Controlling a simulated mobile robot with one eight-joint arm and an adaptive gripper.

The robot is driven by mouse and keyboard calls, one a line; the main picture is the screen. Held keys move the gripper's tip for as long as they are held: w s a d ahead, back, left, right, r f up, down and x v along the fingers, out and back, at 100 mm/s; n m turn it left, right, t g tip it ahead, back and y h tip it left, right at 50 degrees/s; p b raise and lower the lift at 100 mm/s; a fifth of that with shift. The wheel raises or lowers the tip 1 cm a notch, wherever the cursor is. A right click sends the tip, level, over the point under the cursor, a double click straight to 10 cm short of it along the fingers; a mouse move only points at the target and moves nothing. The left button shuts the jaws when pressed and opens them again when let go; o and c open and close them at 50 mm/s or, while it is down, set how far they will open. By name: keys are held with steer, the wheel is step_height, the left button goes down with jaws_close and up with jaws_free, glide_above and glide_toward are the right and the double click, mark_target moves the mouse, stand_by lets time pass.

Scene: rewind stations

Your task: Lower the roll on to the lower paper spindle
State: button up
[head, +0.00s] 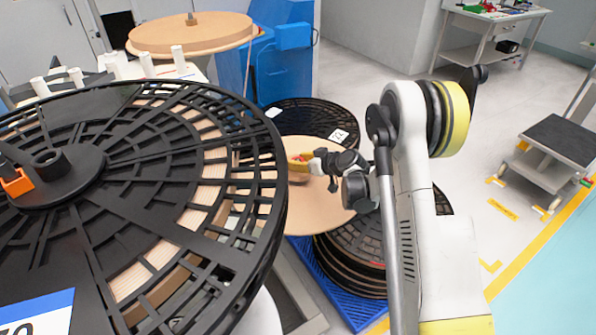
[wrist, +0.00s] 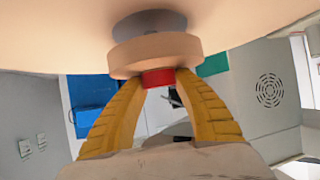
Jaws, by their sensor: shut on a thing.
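The roll (wrist: 155,54) is a small tan disc with a red core, seen in the wrist view. My gripper (wrist: 158,85) has its two yellow fingers closed on the red core. In the head view my gripper (head: 303,163) is over a broad tan disc (head: 308,212), which appears to be the lower paper spindle's plate. In the wrist view the broad tan surface (wrist: 60,30) with a dark grey round patch (wrist: 149,25) lies just beyond the roll. I cannot tell whether the roll touches it. The spindle's post is not clearly visible.
A large black reel (head: 150,190) fills the left foreground. Another tan disc (head: 190,33) with a small post sits higher at the back, beside a blue machine (head: 285,60). Black reels (head: 350,265) are stacked under my arm.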

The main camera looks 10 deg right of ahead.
steer(key=shift+f+b, duration=0.45)
steer(key=shift+f, duration=0.9)
steer(key=shift+f, duration=0.1)
steer(key=o, duration=1.2)
